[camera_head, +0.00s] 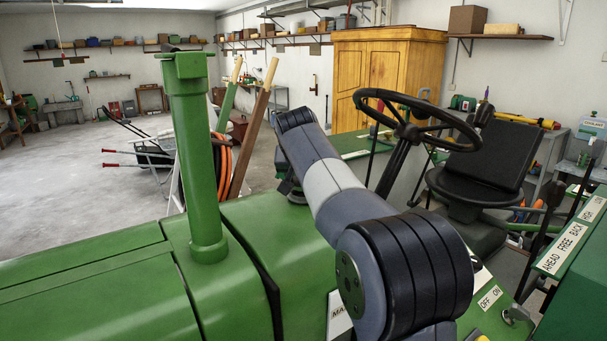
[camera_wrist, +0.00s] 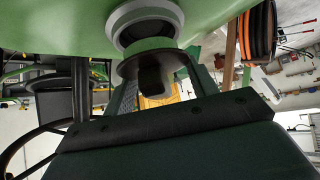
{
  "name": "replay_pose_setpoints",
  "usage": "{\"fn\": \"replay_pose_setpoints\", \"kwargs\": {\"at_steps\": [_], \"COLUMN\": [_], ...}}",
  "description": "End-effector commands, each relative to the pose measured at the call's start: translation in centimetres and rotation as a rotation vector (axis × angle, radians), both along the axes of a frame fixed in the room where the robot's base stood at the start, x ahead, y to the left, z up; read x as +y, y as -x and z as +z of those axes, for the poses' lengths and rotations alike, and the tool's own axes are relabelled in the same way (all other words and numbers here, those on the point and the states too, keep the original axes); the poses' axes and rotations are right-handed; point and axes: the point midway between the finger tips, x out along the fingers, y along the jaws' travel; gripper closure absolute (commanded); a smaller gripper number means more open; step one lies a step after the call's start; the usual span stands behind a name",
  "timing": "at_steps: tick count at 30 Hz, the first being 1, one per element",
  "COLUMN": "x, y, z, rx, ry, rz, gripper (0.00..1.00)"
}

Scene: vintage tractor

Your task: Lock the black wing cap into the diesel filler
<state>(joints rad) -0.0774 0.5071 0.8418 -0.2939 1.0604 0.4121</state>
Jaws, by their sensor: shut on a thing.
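The black wing cap (camera_wrist: 154,78) is between the two fingers of my gripper (camera_wrist: 159,82) in the wrist view, its wing toward my palm. My gripper is shut on it. The diesel filler (camera_wrist: 143,14) shows as a pale grey ring around a dark opening on a green surface, just above the cap's disc in the picture. The cap looks roughly lined up with the ring. A green band shows between them, and I cannot tell whether the cap touches the filler. In the head view my arm hides the cap and the filler.
The green hood (camera_head: 90,290) carries an upright green pipe (camera_head: 203,150) left of my arm. The steering wheel (camera_head: 418,122) and black seat (camera_head: 484,160) stand to the right. Wooden handles (camera_head: 250,130) and orange hose (camera_head: 222,165) are beyond the hood.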

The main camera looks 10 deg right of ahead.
Motion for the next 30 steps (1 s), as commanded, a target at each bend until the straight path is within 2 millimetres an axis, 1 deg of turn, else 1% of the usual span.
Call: {"fn": "replay_pose_setpoints", "kwargs": {"at_steps": [23, 30], "x": [0.0, 0.0], "y": [0.0, 0.0], "z": [-2.0, -2.0], "rx": [0.000, 0.000], "ry": [0.000, 0.000], "rz": [0.000, 0.000], "gripper": [0.69, 0.69]}}
